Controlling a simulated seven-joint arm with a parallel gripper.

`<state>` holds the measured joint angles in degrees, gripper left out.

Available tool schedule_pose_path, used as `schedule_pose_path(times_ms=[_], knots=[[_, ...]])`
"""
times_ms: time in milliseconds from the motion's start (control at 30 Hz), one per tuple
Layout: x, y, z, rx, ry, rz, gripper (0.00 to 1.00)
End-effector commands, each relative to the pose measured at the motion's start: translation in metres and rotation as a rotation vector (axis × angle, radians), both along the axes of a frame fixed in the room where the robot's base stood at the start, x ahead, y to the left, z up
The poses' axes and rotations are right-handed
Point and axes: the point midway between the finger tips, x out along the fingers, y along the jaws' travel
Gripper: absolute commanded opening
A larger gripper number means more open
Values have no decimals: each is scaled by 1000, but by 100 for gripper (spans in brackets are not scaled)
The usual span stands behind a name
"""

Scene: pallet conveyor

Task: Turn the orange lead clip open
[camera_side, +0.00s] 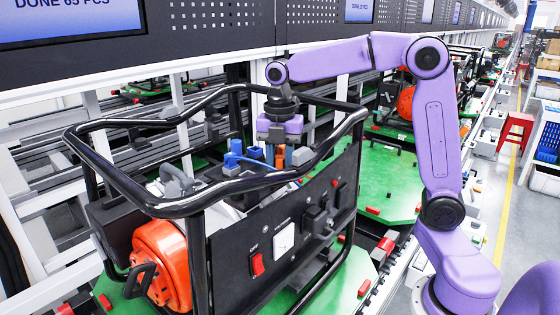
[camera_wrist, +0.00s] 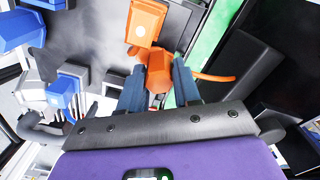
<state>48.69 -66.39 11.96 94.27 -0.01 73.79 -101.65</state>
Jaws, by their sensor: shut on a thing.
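The orange lead clip (camera_wrist: 159,74) shows in the wrist view between the two dark blue fingers of my gripper (camera_wrist: 159,84), which is shut on it. An orange lead runs from the clip to the right. Just beyond the clip is a larger orange block (camera_wrist: 146,22); whether the two touch is unclear. In the side view my gripper (camera_side: 281,150) points down inside the black tube frame of the generator (camera_side: 210,170). A small patch of orange (camera_side: 280,161) shows at its fingertips; the rest of the clip is hidden there.
Blue and grey connectors (camera_side: 236,157) stand left of my gripper in the side view; similar blue blocks (camera_wrist: 62,92) show in the wrist view. The black frame tubes surround the work. An orange recoil starter (camera_side: 162,265) and a black control panel (camera_side: 285,235) face outward.

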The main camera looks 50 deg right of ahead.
Motion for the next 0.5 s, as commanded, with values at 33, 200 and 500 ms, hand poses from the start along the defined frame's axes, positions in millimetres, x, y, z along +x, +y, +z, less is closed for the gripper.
schedule_pose_path(times_ms=[33,200,500], knots=[[0,0,1,0,-1,-9,2],[0,1,1,0,-1,-76,2],[1,1,1,0,-1,-316,2]])
